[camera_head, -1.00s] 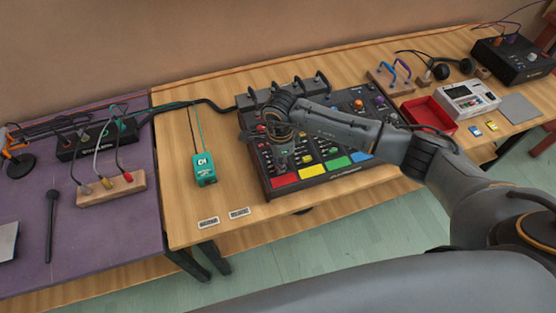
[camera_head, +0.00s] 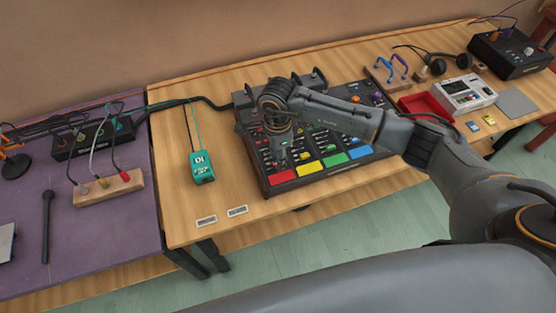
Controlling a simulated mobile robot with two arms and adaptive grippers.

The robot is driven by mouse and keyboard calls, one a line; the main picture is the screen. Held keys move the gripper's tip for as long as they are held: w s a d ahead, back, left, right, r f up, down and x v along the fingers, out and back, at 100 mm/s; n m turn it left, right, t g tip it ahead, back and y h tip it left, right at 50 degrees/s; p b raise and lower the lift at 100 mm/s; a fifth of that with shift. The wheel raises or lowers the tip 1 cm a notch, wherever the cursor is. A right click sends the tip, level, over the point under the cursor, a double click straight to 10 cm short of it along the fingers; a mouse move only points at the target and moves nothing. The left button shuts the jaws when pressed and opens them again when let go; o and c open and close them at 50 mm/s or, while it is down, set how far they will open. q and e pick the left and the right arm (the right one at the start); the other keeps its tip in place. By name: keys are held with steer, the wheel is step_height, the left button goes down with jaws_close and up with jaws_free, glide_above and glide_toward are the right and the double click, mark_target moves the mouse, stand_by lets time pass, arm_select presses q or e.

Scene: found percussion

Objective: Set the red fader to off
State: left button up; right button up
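A black mixer (camera_head: 332,168) lies on the wooden table, with red, yellow, green and blue pads along its front edge. Columns of faders and small knobs run behind the pads. The red pad (camera_head: 281,177) is at the front left. My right gripper (camera_head: 282,154) points down over the left columns, just behind the red pad. It covers much of the red column, so I cannot make out the red fader or its position. The fingers are dark and small against the mixer, and I cannot tell whether they are open or touching a fader. My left gripper is not in view.
A teal box (camera_head: 202,168) with a cable stands left of the mixer. Two small labels (camera_head: 237,211) lie near the front edge. A red tray (camera_head: 427,106) and a white device (camera_head: 466,93) are to the right. Bare wood lies around the teal box.

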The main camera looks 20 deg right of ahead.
step_height(320, 180, up, 9)
stand_by(0.3)
steer(key=shift+r, duration=0.1)
